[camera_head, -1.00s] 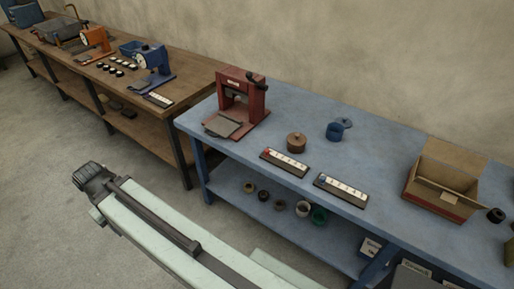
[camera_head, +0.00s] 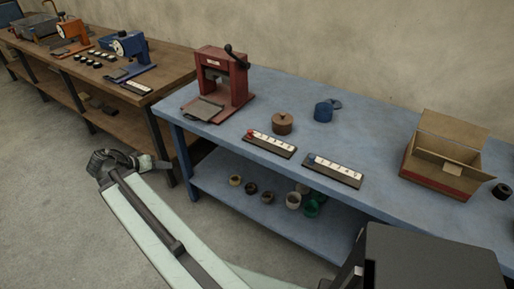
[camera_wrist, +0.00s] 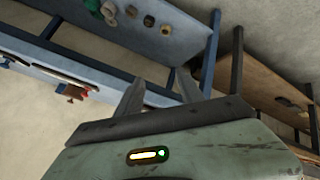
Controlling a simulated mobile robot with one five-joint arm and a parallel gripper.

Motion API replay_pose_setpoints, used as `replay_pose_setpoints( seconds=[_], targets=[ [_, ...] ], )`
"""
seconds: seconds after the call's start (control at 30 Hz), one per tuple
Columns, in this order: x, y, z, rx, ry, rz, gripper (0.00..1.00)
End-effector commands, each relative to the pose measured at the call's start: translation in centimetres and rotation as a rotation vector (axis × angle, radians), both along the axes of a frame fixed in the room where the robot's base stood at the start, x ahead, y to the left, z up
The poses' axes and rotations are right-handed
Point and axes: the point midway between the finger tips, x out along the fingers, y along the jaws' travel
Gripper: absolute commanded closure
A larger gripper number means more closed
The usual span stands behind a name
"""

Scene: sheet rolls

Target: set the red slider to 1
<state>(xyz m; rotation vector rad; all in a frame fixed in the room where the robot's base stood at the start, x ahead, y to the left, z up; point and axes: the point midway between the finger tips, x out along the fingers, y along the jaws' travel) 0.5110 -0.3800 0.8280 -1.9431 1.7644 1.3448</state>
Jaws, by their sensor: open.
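The red slider (camera_head: 250,134) sits at the left end of a dark strip with white marked cells (camera_head: 270,143), on the front part of the blue table. The numbers are too small to read. A second strip (camera_head: 334,170) with a blue slider (camera_head: 311,157) lies to its right. My gripper (camera_wrist: 160,92) shows its two fingers apart and empty in the wrist view, below the tabletop's edge in that picture. A small reddish piece (camera_wrist: 75,91) on the left there may be the red slider, but I cannot tell. The gripper is apart from both strips.
A red press (camera_head: 222,85) stands left of the strips. A brown lidded pot (camera_head: 282,124), a blue cup (camera_head: 324,111) and an open cardboard box (camera_head: 437,170) are also on the blue table (camera_head: 385,130). Several small pots stand on its lower shelf (camera_head: 225,190).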

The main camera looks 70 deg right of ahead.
Motion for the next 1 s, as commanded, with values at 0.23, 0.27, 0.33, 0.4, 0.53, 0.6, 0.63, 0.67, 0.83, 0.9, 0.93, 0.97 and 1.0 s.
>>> replay_pose_setpoints(
  seconds=[0.23, 0.27, 0.33, 0.4, 0.53, 0.6, 0.63, 0.67, 0.83, 0.9, 0.93, 0.97, 1.0],
  targets=[
    [-16.5, -20.0, -1.3, -0.677, -0.231, -0.489, 0.55],
    [-17.9, -21.0, -0.8, -0.732, -0.246, -0.511, 0.55],
    [-20.3, -22.7, 0.1, -0.833, -0.276, -0.542, 0.55],
    [-21.7, -23.6, 0.9, -0.895, -0.295, -0.556, 0.55],
    [-22.5, -24.1, 1.8, -0.933, -0.308, -0.562, 0.55],
    [-22.6, -24.3, 2.0, -0.933, -0.308, -0.562, 0.55],
    [-22.7, -24.5, 2.0, -0.932, -0.307, -0.563, 0.55],
    [-22.8, -24.8, 2.0, -0.932, -0.307, -0.563, 0.55],
    [-24.4, -27.5, 2.0, -0.932, -0.306, -0.566, 0.55],
    [-25.0, -28.7, 2.0, -0.93, -0.306, -0.565, 0.55],
    [-25.3, -29.1, 1.9, -0.93, -0.306, -0.565, 0.55],
    [-25.4, -29.5, 1.9, -0.931, -0.307, -0.564, 0.55],
    [-25.7, -29.9, 1.9, -0.931, -0.307, -0.564, 0.55]
  ],
)
